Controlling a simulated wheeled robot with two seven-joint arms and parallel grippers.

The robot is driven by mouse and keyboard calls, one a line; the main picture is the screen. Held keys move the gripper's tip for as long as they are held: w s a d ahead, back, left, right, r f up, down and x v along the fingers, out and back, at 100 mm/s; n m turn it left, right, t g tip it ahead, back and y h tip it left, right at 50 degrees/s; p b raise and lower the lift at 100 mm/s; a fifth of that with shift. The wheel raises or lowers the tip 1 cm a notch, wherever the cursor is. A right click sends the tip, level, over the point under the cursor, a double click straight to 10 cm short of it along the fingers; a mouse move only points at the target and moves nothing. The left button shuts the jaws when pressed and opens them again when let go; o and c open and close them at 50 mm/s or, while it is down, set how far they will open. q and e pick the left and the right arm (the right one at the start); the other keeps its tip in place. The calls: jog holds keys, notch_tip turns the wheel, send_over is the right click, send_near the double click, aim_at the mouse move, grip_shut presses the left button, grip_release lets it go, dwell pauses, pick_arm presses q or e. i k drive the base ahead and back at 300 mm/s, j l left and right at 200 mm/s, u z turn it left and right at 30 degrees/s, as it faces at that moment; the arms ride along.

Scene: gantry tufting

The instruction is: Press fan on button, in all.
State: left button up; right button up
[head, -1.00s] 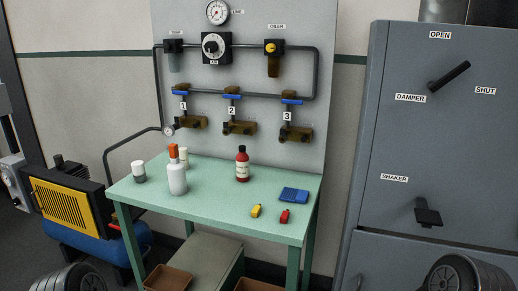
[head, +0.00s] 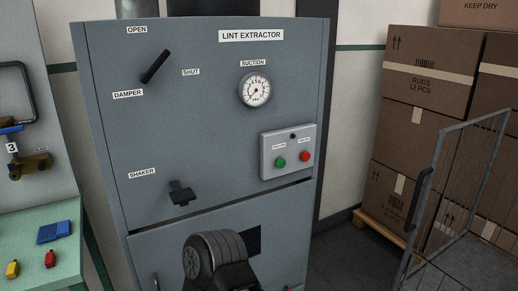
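The grey lint extractor cabinet (head: 215,130) fills the middle of the head view. On its right side is a light control box (head: 289,170) with a green button (head: 281,162) on the left and a red button (head: 306,156) on the right. Small labels sit above both buttons, too small to read surely. A small dark lamp or knob (head: 292,136) is at the top of the box. Part of one of my arms shows at the bottom centre, in front of the cabinet's lower part. No gripper fingers can be made out.
The cabinet also carries a damper lever (head: 156,66), a suction gauge (head: 255,90) and a shaker handle (head: 182,194). A green table (head: 30,221) is at left. Stacked cartons (head: 425,120) and a wire cage trolley (head: 455,200) stand at right. Dark floor shows between cabinet and trolley.

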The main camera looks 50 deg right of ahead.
aim_at(281, 163)
jog(key=z, duration=1.9)
